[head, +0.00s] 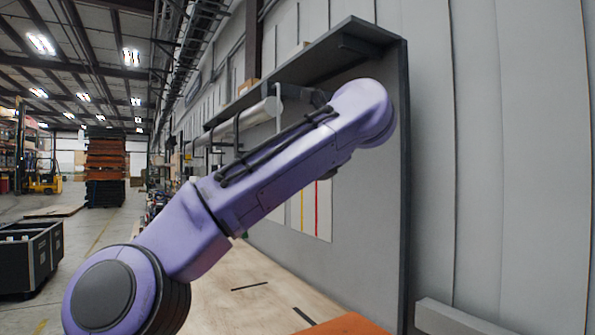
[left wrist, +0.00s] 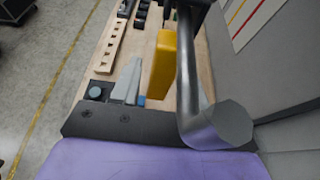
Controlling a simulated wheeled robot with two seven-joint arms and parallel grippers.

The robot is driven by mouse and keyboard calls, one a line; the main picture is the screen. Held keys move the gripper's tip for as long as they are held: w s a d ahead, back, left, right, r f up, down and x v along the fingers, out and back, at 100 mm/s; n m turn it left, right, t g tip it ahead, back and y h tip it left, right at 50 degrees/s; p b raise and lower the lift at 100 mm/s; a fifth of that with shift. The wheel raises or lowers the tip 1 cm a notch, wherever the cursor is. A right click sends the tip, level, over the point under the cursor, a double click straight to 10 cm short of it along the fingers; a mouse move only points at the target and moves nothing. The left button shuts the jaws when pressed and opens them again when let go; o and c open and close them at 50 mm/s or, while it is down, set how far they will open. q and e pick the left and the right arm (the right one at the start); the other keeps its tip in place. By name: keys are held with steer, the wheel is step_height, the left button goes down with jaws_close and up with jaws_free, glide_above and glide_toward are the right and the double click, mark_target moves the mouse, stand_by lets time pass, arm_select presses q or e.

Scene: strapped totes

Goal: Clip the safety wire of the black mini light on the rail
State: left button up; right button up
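A grey metal rail (head: 258,111) runs under the shelf along the wall in the head view. In the left wrist view a metal tube (left wrist: 188,75), which looks like this rail, passes close to the camera, its blunt end near my wrist. Dark parts (left wrist: 190,8) cross the tube at the top edge; I cannot tell whether they are the black mini light. No safety wire or clip can be made out. My left arm reaches to the shelf's near end. A grey part by the rail (head: 308,95) seems to be my left gripper, mostly hidden; its fingers cannot be made out. My right gripper is out of view.
A dark shelf (head: 300,66) and side panel (head: 403,190) frame the rail. A wooden bench top (head: 215,290) lies below. The left wrist view shows a yellow block (left wrist: 162,65) and a holed strip (left wrist: 108,45). A black tote (head: 28,258) stands on the floor at left.

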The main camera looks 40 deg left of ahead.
arm_select(q)
steer(key=shift+o, duration=0.4)
steer(key=v, duration=1)
steer(key=shift+d, duration=0.2)
steer(key=shift+r, duration=0.1)
